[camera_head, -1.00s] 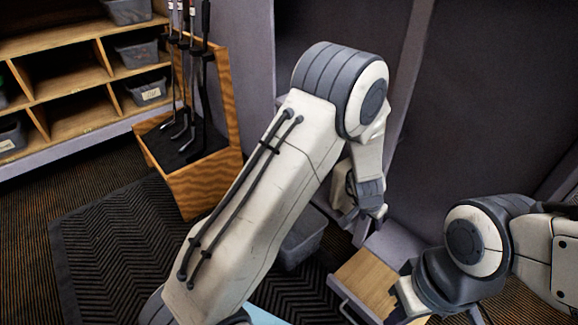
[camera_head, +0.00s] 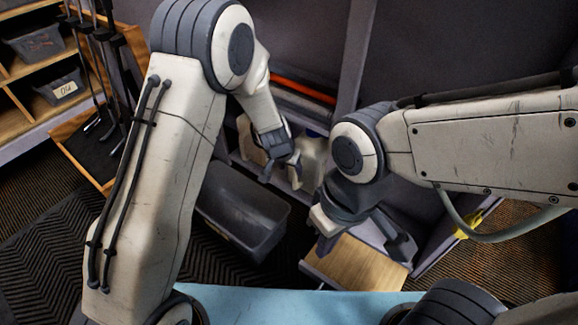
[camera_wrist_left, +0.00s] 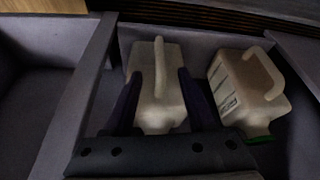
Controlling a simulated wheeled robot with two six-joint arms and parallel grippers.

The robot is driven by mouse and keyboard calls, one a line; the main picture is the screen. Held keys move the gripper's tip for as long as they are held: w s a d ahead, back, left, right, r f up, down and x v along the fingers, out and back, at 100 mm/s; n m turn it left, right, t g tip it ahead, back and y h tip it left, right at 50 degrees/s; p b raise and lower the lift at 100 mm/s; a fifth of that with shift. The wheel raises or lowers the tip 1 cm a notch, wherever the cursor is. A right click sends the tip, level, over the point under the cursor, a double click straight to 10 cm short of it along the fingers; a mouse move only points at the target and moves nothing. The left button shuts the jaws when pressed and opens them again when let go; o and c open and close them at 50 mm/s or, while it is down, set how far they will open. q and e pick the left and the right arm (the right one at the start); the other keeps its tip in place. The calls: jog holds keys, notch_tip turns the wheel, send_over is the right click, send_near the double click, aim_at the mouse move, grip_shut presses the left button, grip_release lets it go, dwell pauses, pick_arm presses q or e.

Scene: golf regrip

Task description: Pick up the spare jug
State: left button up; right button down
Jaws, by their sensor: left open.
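Two pale, translucent jugs with moulded handles stand in a grey compartment in the left wrist view. The nearer-left jug (camera_wrist_left: 158,103) is between the fingers of my left gripper (camera_wrist_left: 157,82), which is open with a finger on each side. The other jug (camera_wrist_left: 238,88) has a printed label and a green cap and is to the right. In the head view, my left gripper (camera_head: 281,168) is down at the shelf unit beside a pale jug (camera_head: 309,160), with another pale shape (camera_head: 250,143) to its left. I cannot tell which is the spare. My right gripper (camera_head: 362,232) is above a wooden board; its opening is unclear.
A dark grey bin (camera_head: 240,212) stands on the floor below my left arm. The wooden board (camera_head: 355,268) is under my right gripper. A light blue surface (camera_head: 290,303) lies in front. A golf club rack (camera_head: 100,140) and shelves with bins are at the left.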

aim_at(293, 177)
pick_arm(q)
jog(key=b+x, duration=0.3)
jog(key=x, duration=0.5)
jog(key=shift+w+f, duration=0.1)
jog(key=shift+f, duration=0.3)
jog(key=shift+x, duration=0.75)
jog(key=shift+b, duration=0.3)
grip_shut()
